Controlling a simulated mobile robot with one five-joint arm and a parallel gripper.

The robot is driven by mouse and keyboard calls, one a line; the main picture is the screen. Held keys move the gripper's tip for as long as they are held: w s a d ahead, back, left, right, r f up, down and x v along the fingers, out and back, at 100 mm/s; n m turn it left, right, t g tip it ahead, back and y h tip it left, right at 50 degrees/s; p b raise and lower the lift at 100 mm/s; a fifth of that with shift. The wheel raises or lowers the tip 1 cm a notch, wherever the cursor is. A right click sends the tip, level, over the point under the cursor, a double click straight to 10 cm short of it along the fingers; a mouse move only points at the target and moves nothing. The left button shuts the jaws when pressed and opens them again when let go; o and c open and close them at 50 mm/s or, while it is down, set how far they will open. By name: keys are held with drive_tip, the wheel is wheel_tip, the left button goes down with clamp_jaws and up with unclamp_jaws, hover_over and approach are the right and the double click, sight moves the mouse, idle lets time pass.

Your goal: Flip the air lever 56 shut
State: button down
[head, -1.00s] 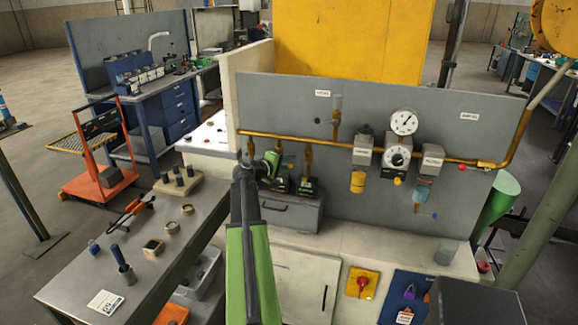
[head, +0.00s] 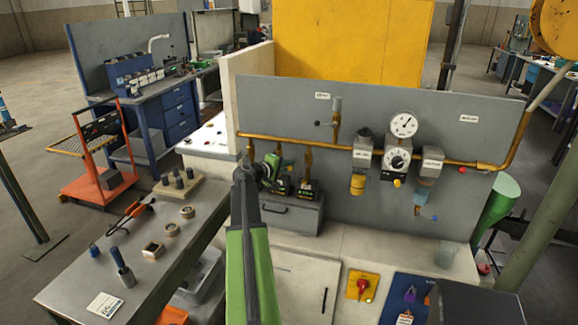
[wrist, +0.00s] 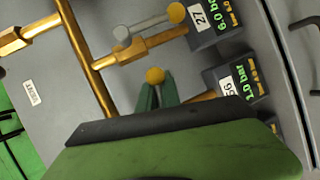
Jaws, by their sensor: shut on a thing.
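In the wrist view, my gripper (wrist: 155,92) has its green fingertips closed around the yellow knob (wrist: 155,75) of air lever 56. The rest of that lever is mostly hidden by the fingers and the dark body of my gripper. Beside it is the gauge marked 56 (wrist: 238,80), with a green reading ending in ".0 bar". In the head view, my gripper (head: 268,170) is at the left end of the brass pipework, in front of the grey panel. The lever itself is too small to make out there.
The neighbouring grey lever (wrist: 148,24) has a yellow knob and sits close to my fingers, by gauge 27 (wrist: 212,20) reading 6.0 bar. A brass pipe (head: 335,143) crosses the panel. A steel bench (head: 130,235) with loose tools stands to the left.

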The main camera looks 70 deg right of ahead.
idle(0.9)
drive_tip(key=shift+s+r+n+g+h+b, duration=0.1)
drive_tip(key=shift+r+n+g+h+b, duration=0.45)
drive_tip(key=shift+n, duration=0.45)
drive_tip(key=c, duration=1.5)
unclamp_jaws()
drive_tip(key=shift+r, duration=0.1)
drive_tip(key=shift+c, duration=0.2)
drive_tip(key=p+v, duration=0.3)
drive_tip(key=v, duration=1.4)
drive_tip(key=shift+a+r, duration=0.2)
drive_tip(key=shift+r, duration=0.05)
